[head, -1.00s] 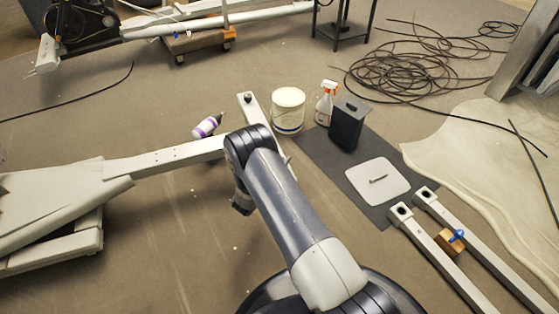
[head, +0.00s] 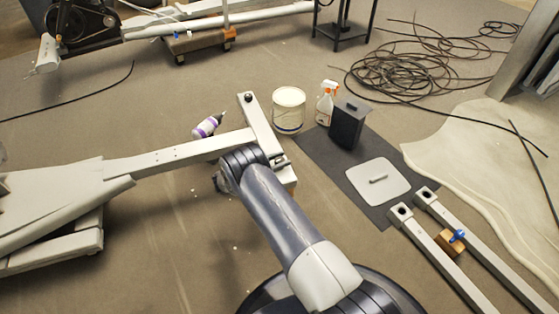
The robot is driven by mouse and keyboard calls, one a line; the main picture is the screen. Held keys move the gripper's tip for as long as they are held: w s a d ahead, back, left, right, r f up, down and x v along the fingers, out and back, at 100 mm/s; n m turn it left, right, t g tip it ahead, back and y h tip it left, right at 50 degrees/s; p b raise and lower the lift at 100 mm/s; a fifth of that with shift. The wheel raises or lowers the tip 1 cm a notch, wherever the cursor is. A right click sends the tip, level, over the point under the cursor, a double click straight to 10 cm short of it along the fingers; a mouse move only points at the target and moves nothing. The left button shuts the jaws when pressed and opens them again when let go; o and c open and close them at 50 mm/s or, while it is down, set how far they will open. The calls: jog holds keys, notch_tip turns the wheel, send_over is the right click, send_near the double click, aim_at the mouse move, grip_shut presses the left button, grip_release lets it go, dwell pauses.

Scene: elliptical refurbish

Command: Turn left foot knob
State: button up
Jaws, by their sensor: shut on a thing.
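My gripper (head: 279,161) is a small dark shape at the foot's near end, partly hidden by my arm. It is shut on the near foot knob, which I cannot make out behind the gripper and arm. The foot's near end (head: 290,177) shows just past my arm.
A purple-and-white bottle (head: 207,126) lies left of the foot. A white bucket (head: 289,110), a spray bottle (head: 326,102) and a black bin (head: 347,124) stand to the right. A dark mat (head: 322,155) bears a white panel (head: 378,182).

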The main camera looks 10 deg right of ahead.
dwell(0.3)
jog(key=o, duration=0.9)
jog(key=shift+o, duration=0.2)
jog(key=p+v, duration=0.2)
jog(key=v, duration=0.8)
jog(key=shift+a, duration=0.35)
